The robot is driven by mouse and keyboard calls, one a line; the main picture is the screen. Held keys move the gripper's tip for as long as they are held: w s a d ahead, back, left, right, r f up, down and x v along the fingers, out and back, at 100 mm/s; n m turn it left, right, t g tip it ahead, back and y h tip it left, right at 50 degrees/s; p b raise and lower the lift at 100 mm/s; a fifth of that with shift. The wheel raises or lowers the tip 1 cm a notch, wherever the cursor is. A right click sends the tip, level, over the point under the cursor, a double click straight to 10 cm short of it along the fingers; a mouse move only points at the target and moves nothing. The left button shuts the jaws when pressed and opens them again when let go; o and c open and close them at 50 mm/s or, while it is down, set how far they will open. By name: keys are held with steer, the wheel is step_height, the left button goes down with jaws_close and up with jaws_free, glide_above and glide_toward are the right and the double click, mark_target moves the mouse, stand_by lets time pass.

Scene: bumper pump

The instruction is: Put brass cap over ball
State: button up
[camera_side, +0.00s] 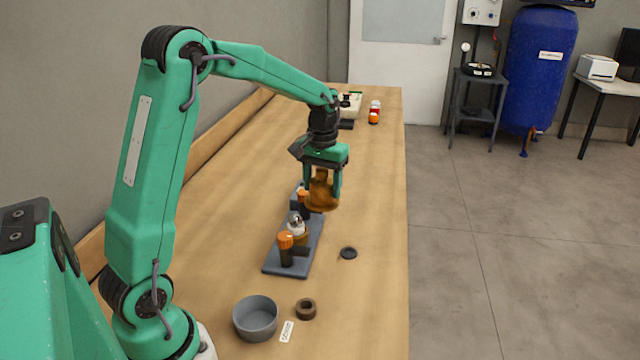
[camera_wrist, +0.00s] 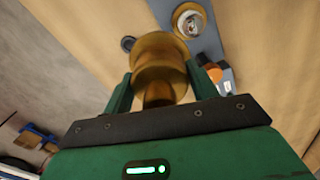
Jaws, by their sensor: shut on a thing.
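My gripper (camera_side: 322,185) is shut on the brass cap (camera_side: 321,194) and holds it above the far end of a grey-blue base plate (camera_side: 277,263). In the wrist view the brass cap (camera_wrist: 160,60) sits between the two green fingers. The ball (camera_side: 296,222) is a shiny silver sphere near the middle of the plate. The ball (camera_wrist: 191,22) also shows in the wrist view, beyond the cap and uncovered. The cap is apart from the ball.
Orange-topped dark parts (camera_side: 285,241) stand on the plate on both sides of the ball. A black disc (camera_side: 348,253), a brown ring (camera_side: 306,309) and a grey bowl (camera_side: 256,318) lie on the bench. The bench to the right of the plate is mostly clear.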

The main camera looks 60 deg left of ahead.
steer(key=r+n, duration=0.1)
steer(key=n, duration=0.1)
glide_above(295, 214)
steer(key=shift+f, duration=0.15)
steer(key=shift+f, duration=1.95)
steer(key=shift+f, duration=2.8)
stand_by(1.3)
steer(key=o, duration=1.6)
steer(key=shift+o, duration=0.2)
steer(key=shift+r, duration=0.1)
